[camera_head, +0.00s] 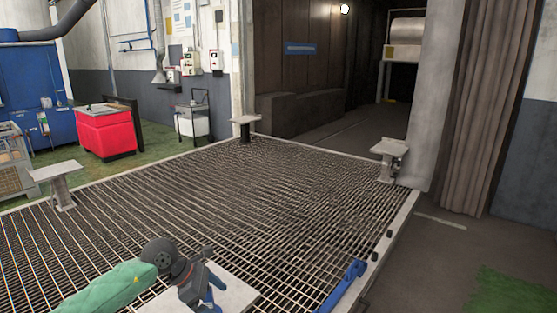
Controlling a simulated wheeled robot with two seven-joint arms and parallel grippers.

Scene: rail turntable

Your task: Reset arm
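My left arm (118,288), in a green sleeve, comes in from the lower left. It ends in a dark grey round wrist. My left gripper (212,295), grey with blue parts, is at the bottom of the view, over a pale flat plate (238,294). The blue parts are small and partly cut off by the bottom edge, so I cannot tell whether the fingers are open or shut. I see no object held in it. My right arm and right gripper are not in view.
A metal grating (300,200) fills the middle and is mostly clear. Pedestals with flat tops stand at its left (60,180), back (244,125) and right (388,155) edges. A blue bar (345,285) lies at its right edge. A red cabinet (106,132) stands back left.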

